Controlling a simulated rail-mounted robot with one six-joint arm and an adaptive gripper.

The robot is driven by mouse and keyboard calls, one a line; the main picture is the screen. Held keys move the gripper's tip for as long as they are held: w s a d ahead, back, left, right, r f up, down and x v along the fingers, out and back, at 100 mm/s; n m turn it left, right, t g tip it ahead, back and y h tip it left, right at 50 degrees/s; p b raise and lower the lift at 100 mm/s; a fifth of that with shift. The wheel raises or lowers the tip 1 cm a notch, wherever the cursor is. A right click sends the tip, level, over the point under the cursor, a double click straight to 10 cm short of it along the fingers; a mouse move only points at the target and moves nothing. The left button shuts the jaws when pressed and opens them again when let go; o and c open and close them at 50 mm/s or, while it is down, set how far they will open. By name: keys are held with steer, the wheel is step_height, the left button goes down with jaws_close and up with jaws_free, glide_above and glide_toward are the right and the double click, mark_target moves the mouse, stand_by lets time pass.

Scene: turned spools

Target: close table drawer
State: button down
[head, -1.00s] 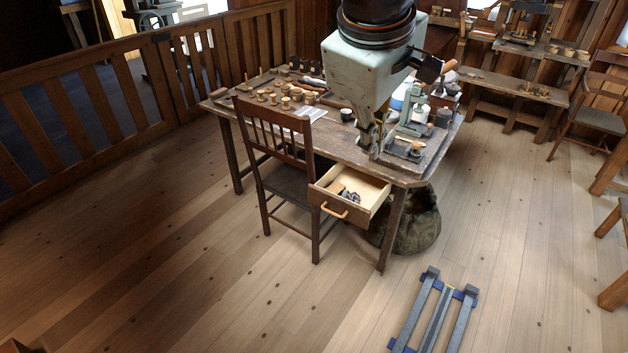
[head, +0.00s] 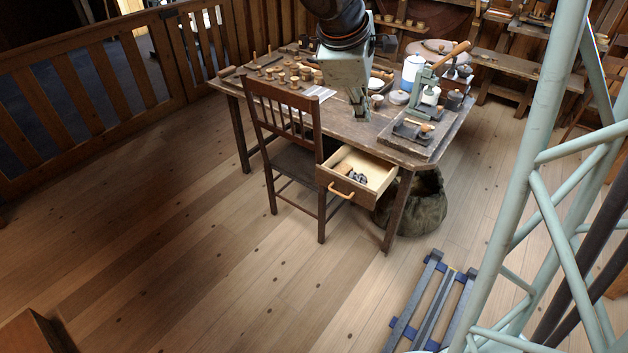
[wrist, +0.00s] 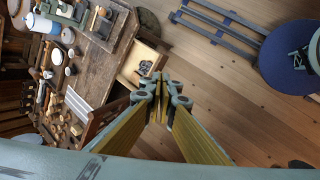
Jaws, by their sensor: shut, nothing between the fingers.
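The table drawer (head: 373,178) stands pulled out from the front of the wooden table (head: 408,158), with a curved wooden handle (head: 341,195) on its front and some small dark items inside. In the wrist view the open drawer (wrist: 133,68) shows beyond my fingertips. My gripper (head: 362,115) shows in the head view in front of the tabletop, above and behind the drawer front. In the wrist view my gripper (wrist: 160,78) is shut with its fingertips together and nothing between them. I see no contact with the drawer.
A wooden chair (head: 285,150) stands close left of the drawer. A dark sack (head: 418,205) sits under the table's right side. A blue-grey metal frame (head: 430,300) lies on the floor in front. Small spools and tools cover the tabletop. Floor left of the chair is clear.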

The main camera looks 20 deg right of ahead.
mark_target(339, 178)
steer(key=w+d+f+n+p, duration=0.15)
steer(key=w+f+n, duration=0.55)
steer(key=w+f, duration=0.75)
steer(key=w+f+n, duration=0.2)
steer(key=f+n, duration=0.1)
steer(key=f, duration=0.7)
steer(key=w+f+n, duration=0.3)
steer(key=f, duration=0.8)
steer(key=shift+a+f+n+y+p, duration=0.15)
steer(key=shift+a+n+y+p, duration=0.1)
steer(key=shift+n+y+p, duration=0.15)
steer(key=shift+w+d+f+b, duration=0.25)
steer(key=shift+w+d+f, duration=0.45)
steer(key=shift+d+f, duration=0.65)
steer(key=shift+w+d+f+b, duration=0.3)
steer(key=shift+w+d+f, duration=0.45)
steer(key=shift+f, duration=0.95)
steer(key=shift+w+d+f+b, duration=0.25)
steer(key=shift+w+d+f, duration=0.4)
steer(key=shift+d+f, duration=0.7)
steer(key=shift+a+f, duration=0.2)
